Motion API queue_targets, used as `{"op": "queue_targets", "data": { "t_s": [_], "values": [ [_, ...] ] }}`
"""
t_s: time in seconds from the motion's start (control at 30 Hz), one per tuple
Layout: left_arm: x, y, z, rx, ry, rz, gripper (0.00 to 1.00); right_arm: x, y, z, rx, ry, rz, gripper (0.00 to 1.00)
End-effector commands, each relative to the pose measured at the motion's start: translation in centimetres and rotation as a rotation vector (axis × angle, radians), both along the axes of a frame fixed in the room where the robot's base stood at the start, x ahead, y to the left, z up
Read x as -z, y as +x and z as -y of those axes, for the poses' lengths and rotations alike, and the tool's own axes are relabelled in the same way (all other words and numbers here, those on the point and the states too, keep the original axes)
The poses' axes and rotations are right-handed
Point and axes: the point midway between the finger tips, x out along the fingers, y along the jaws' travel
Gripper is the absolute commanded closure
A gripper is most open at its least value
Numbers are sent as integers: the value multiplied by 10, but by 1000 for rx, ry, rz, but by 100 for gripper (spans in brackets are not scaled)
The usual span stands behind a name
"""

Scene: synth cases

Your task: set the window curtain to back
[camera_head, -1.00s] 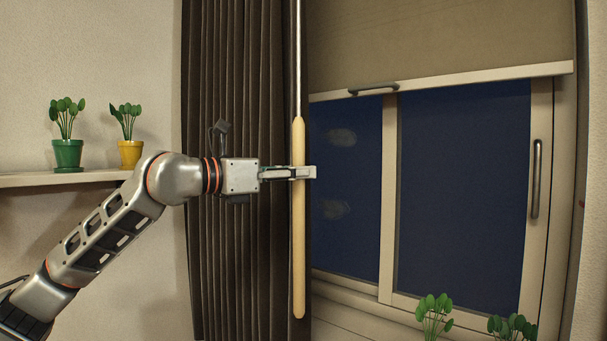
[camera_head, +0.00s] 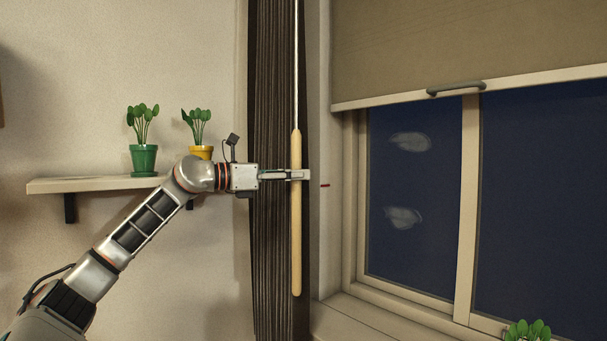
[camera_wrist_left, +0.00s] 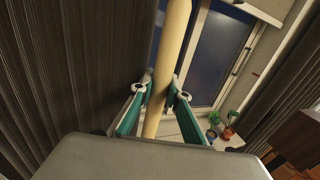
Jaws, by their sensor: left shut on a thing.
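The dark brown window curtain (camera_head: 270,270) hangs bunched in narrow folds at the left of the window in the head view. A pale wooden wand (camera_head: 296,235) hangs upright along its right edge from a thin rod. My left gripper (camera_head: 297,175) is shut on the wand at about its upper third. In the left wrist view the wand (camera_wrist_left: 168,65) passes between the two green-lined fingers (camera_wrist_left: 160,95), with the curtain (camera_wrist_left: 70,60) filling the left side. My right gripper is not in view.
A wall shelf (camera_head: 95,184) behind my left arm bears a green-potted plant (camera_head: 144,158) and a yellow-potted plant (camera_head: 200,152). A roller blind (camera_head: 440,50) covers the window's top. Another plant (camera_head: 527,331) stands at the lower right.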

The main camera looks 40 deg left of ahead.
Motion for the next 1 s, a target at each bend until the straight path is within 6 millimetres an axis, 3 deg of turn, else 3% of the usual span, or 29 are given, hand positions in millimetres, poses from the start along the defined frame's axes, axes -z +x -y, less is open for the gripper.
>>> {"op": "queue_targets", "data": {
  "t_s": [0.5,0.53,0.6,1.0],
  "values": [
    [0,0,-5,0,1,1,100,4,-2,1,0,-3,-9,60],
    [0,0,-5,0,1,1,82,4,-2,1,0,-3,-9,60],
    [0,0,-4,0,1,0,66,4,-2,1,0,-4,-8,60],
    [-1,0,-4,1,0,0,66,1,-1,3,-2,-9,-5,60]
  ]
}}
